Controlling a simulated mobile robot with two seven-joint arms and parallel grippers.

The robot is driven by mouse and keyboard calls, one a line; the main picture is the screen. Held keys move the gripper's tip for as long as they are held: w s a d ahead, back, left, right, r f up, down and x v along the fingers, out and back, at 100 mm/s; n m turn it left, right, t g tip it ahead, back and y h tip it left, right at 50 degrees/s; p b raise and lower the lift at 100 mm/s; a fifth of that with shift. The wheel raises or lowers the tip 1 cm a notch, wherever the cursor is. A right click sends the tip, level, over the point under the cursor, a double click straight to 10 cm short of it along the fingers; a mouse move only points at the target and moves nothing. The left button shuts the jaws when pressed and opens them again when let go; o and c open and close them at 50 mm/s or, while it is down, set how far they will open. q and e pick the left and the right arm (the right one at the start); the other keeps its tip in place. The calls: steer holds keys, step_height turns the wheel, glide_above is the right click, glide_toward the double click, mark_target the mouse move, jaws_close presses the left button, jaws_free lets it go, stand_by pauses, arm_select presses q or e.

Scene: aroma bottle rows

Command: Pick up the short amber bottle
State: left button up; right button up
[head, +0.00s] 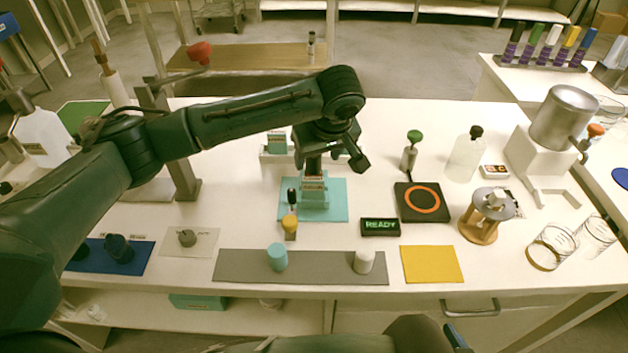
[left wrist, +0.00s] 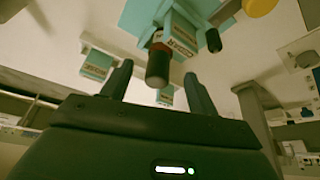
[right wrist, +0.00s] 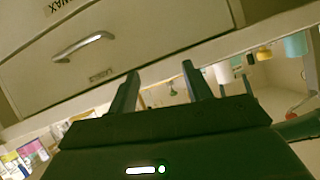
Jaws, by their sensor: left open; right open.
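A small amber bottle with a black cap and a label that seems to read CEDAR (left wrist: 180,35) sits in a teal holder in the left wrist view. Its dark cap (left wrist: 158,66) points toward my open left gripper (left wrist: 158,85), lying between the fingertips' lines. In the head view the teal holder (head: 314,198) stands on the light-blue mat (head: 338,208). My left gripper (head: 325,150) is above it and partly hides the bottle. I cannot tell whether the fingers touch it. My right gripper (right wrist: 158,85) is open and empty, facing a drawer front (right wrist: 105,45).
Two more teal labelled blocks show in the left wrist view (left wrist: 97,63). A black pad with an orange ring (head: 408,212) and a READY display (head: 380,227) lie right.

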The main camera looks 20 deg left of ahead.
mark_target(317, 163)
arm_select(q)
steer(key=x, duration=0.5)
steer(key=shift+w+a+f+b, duration=0.1)
steer(key=shift+w+f+b, duration=0.05)
steer(key=shift+f+b, duration=0.15)
steer(key=shift+c, duration=0.2)
steer(key=c, duration=1.1)
